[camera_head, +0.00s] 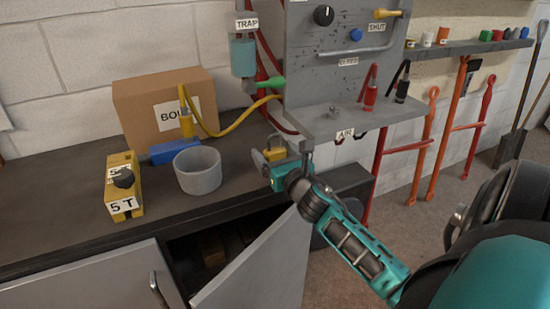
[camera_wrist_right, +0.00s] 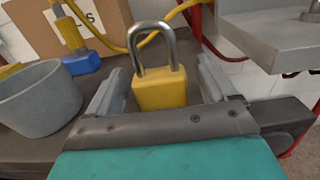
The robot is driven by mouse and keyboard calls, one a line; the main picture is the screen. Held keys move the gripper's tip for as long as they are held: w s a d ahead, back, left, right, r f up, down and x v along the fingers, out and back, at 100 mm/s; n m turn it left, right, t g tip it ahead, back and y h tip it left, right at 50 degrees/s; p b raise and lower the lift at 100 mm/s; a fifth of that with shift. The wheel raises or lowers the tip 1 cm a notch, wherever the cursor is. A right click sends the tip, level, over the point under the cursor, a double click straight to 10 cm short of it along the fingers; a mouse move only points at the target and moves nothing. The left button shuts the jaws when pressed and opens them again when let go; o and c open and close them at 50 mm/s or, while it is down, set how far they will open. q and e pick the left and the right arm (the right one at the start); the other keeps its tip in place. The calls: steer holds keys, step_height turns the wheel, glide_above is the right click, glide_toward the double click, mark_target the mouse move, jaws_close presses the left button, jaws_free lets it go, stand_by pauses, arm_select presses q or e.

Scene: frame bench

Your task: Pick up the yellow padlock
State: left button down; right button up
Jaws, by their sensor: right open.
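The yellow padlock (camera_wrist_right: 160,92) stands upright with its grey shackle on top, in the middle of the right wrist view. My right gripper (camera_wrist_right: 160,78) is open, with one finger on each side of the padlock; I see gaps between the fingers and its body. In the head view my right gripper (camera_head: 266,160) reaches over the dark bench at its right end, and the padlock there is small and partly hidden by it. My left gripper is not in view.
A grey round pot (camera_head: 198,172) stands left of my right gripper. A yellow "5 T" block (camera_head: 123,188), a blue box (camera_head: 175,151) and a cardboard box (camera_head: 140,106) are further left. A grey shelf panel (camera_head: 345,122) overhangs close on the right. A cabinet door (camera_head: 262,265) hangs open below.

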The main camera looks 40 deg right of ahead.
steer(key=shift+c, duration=0.2)
steer(key=c, duration=1)
steer(key=shift+c, duration=0.7)
steer(key=shift+r, duration=0.1)
